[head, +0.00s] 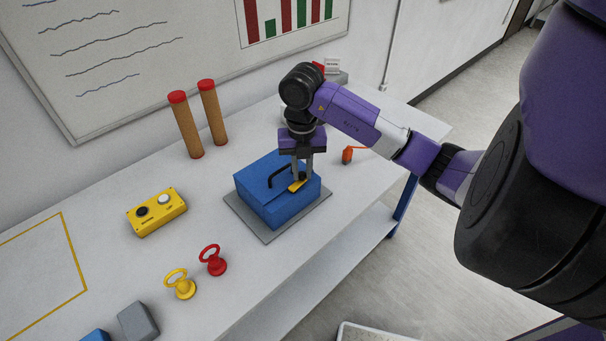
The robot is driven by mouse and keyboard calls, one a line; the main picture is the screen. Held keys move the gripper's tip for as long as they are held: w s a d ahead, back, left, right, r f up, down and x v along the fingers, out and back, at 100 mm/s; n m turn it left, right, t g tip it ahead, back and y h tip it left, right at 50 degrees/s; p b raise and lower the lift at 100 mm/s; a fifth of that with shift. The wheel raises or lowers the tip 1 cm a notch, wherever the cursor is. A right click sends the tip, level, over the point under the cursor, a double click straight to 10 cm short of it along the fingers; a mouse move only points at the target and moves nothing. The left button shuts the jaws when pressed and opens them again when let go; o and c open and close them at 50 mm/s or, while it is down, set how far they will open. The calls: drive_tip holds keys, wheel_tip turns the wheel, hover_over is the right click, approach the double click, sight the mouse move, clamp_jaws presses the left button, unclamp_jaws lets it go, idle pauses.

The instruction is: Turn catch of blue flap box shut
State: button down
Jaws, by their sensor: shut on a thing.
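The blue flap box (262,205) sits on a grey base plate (245,219) on the table. Its lid is down, with a black handle (279,176) on top. The yellow catch (296,186) is at the right part of the box top. My gripper (301,177) points straight down over that part, its fingertips shut on the yellow catch. The fingers hide part of the catch, so its exact angle is hard to tell.
Two tall brown cylinders with red tops (187,128) stand behind the box. A yellow button box (157,213) is at left. Red (213,262) and yellow (181,285) ring-topped pieces stand in front. An orange item (348,155) lies right of my gripper.

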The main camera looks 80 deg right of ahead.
drive_tip(key=n+b, duration=0.1)
drive_tip(key=b, duration=0.1)
drive_tip(key=w+n+b, duration=0.1)
drive_tip(key=n+b, duration=0.1)
drive_tip(key=b, duration=0.1)
drive_tip(key=n+b, duration=0.2)
drive_tip(key=shift+w+d+f+b, duration=0.25)
drive_tip(key=shift+f+b, duration=0.1)
drive_tip(key=shift+b, duration=0.05)
drive_tip(key=n+b, duration=0.2)
drive_tip(key=b, duration=0.1)
drive_tip(key=w+n+b, duration=0.1)
drive_tip(key=n+b, duration=0.1)
drive_tip(key=shift+a+r, duration=0.15)
drive_tip(key=shift+r, duration=0.2)
drive_tip(key=shift+w, duration=0.1)
drive_tip(key=c, duration=1.3)
unclamp_jaws()
drive_tip(key=shift+r, duration=0.1)
wheel_tip(320, 180, up, 8)
drive_tip(key=b, duration=0.1)
